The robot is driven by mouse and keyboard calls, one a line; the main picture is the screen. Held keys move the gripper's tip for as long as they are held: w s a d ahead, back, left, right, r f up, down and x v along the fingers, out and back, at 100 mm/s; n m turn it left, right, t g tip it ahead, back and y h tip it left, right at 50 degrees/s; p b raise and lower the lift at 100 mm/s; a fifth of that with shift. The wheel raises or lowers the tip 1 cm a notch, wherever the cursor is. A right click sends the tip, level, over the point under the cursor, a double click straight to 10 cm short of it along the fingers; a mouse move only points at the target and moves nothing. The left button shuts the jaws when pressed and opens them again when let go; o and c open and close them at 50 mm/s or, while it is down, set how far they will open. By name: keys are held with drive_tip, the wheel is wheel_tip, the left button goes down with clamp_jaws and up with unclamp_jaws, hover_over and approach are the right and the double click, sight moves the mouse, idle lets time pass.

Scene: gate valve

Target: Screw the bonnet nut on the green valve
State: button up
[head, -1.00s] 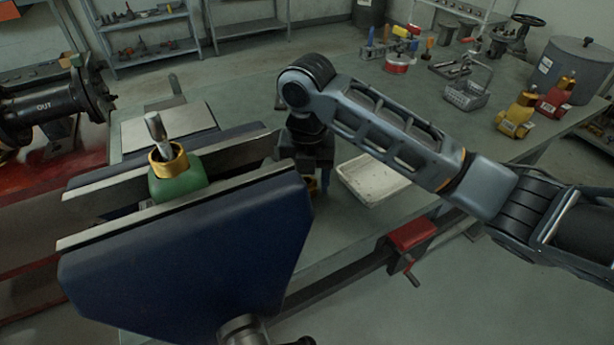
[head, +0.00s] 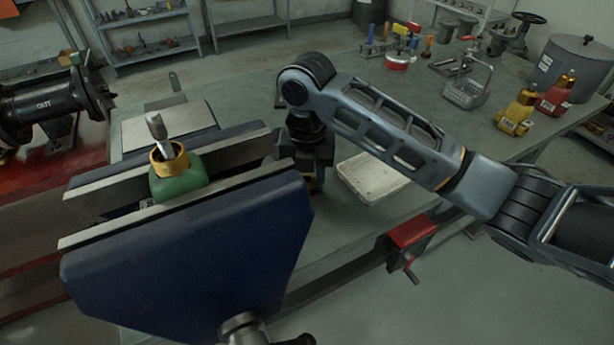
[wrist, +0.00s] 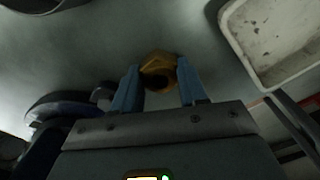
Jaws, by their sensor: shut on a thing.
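The green valve (head: 180,180) is clamped between the jaws of the large blue vise (head: 190,250) at left in the head view. A brass ring (head: 160,168) sits on top of it, and a grey stem (head: 156,127) stands up tilted from it. My gripper (wrist: 160,82) is shut on a brass bonnet nut (wrist: 158,66), held between its blue fingers in the wrist view. In the head view my gripper is right of the valve, past the vise's right end. The fingers and nut are partly hidden there by the vise jaw.
A white tray (head: 372,178) lies on the bench right of my gripper. A red vise (head: 412,232) is at the front edge. Yellow (head: 517,112) and red valves (head: 556,96), a wire basket and tools stand farther back. The black pipe assembly (head: 50,105) is far left.

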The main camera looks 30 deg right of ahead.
drive_tip(key=shift+c, duration=1.2)
drive_tip(key=shift+r, duration=0.1)
